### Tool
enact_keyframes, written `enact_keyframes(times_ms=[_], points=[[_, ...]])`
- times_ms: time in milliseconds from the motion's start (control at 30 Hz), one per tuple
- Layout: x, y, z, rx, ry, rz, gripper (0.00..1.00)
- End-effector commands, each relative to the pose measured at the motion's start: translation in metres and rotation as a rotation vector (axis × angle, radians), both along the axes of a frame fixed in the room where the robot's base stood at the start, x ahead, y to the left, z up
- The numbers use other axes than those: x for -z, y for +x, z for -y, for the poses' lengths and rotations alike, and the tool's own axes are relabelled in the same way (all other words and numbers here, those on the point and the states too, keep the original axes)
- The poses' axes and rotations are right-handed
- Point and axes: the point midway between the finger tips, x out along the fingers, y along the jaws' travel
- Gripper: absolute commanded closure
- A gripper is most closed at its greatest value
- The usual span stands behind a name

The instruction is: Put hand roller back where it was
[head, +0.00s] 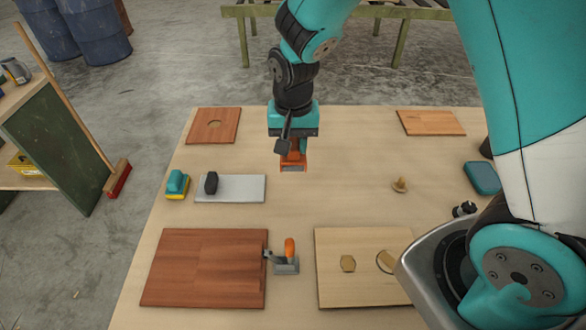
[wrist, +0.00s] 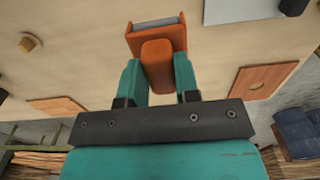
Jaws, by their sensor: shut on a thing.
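The hand roller (head: 292,161) is orange with a grey face at its lower end. My gripper (head: 291,143) is shut on its handle and appears to hold it above the table, behind the table's middle. In the wrist view my gripper's (wrist: 158,82) two teal fingers flank the orange handle, and the roller's wide head (wrist: 155,38) points away from the palm.
A grey plate (head: 240,188) with a black-knobbed tool (head: 211,183) and a teal-yellow block (head: 177,184) lie left. A reddish board with a clamp (head: 287,262) and a pale board (head: 335,285) lie in front. A wooden knob (head: 399,185) stands right.

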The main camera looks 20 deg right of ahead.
Motion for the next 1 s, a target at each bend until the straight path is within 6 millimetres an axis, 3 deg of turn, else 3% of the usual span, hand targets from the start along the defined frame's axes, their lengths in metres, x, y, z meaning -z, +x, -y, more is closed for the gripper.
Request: enact_keyframes(times_ms=[100,533,967,1000], points=[[0.027,-0.001,0.000,0.000,-0.001,-0.005,0.97],[0.079,0.000,0.000,0.000,-0.001,-0.003,0.97],[0.088,0.000,0.000,0.000,0.001,0.001,0.97],[0.087,0.000,0.000,0.000,0.001,0.000,0.64]])
